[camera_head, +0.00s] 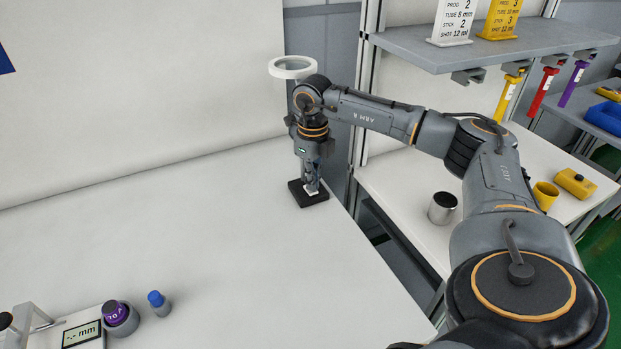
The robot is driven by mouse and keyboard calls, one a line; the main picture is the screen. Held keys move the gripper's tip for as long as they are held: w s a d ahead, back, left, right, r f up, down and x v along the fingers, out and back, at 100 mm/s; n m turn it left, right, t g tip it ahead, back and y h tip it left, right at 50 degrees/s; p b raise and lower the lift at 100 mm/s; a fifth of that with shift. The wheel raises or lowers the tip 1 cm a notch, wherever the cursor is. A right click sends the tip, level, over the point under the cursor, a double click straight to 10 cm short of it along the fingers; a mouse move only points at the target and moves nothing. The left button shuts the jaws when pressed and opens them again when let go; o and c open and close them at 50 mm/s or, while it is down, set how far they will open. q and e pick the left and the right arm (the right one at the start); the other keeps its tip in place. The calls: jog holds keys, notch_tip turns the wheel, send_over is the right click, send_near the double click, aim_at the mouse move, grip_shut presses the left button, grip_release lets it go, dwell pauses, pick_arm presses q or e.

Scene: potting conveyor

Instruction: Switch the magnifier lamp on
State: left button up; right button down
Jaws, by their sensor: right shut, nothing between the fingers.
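The magnifier lamp has a white ring head (292,67) that stands above and behind my right gripper. Its black square base (296,196) sits near the right edge of the white table, with a small white switch part (312,190) on it. My right gripper (311,186) points straight down at the base, shut and empty, with its fingertips at the white part. I cannot tell whether they touch it. The wrist and arm hide most of the lamp's post. Whether the lamp is lit I cannot tell. My left gripper is not in view.
A gauge with a display (82,335), a purple-topped cylinder (118,318) and a blue-capped bottle (158,303) stand at the front left. A metal cup (442,208) and a yellow cup (545,195) stand on the right bench, under a grey shelf (480,50). The table's middle is clear.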

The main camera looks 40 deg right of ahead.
jog(key=shift+s+f+b, duration=0.1)
jog(key=shift+f+b, duration=0.25)
jog(key=shift+f, duration=0.3)
jog(key=shift+r+p, duration=1)
jog(key=shift+r, duration=0.15)
jog(key=shift+r+p, duration=1.9)
jog(key=shift+r, duration=0.55)
jog(key=shift+f, duration=0.15)
